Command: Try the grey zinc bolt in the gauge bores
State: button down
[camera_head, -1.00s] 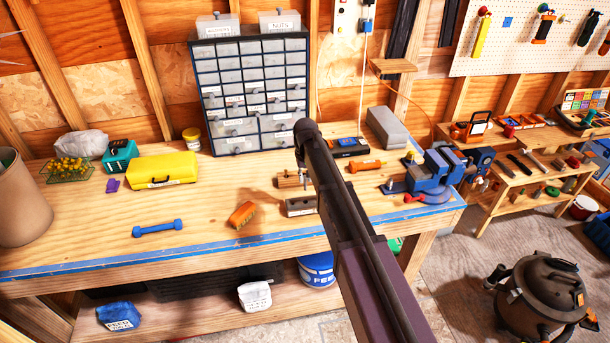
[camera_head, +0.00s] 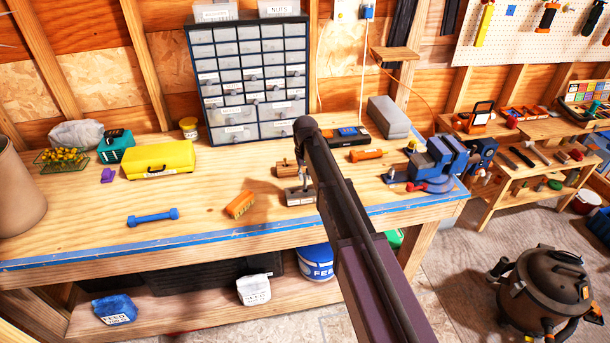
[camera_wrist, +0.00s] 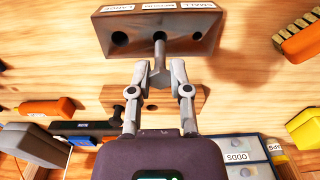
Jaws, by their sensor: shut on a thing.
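The gauge block (camera_wrist: 180,43) is a dark brown block with three bores and labels in the wrist view, which read upside down as large, medium and small. It also shows on the workbench in the head view (camera_head: 305,198). My gripper (camera_wrist: 160,74) is shut on the grey zinc bolt (camera_wrist: 159,52) near its head. The bolt's shank points at the middle bore, and its tip appears at that bore's mouth. I cannot tell whether the tip is inside. In the head view my gripper is small, just above the block and partly hidden by my arm.
A wooden block with holes (camera_head: 287,171) stands just behind the gauge block. A blue vise (camera_head: 438,160) and an orange screwdriver (camera_head: 367,155) are to the right. Bare bench lies between these things.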

aim_at(305, 188)
jog(key=shift+f+b, duration=0.35)
jog(key=shift+f, duration=0.2)
jog(key=shift+f+b, duration=1.8)
dwell(0.6)
jog(key=shift+c, duration=2.4)
grip_release()
jog(key=shift+r, duration=0.2)
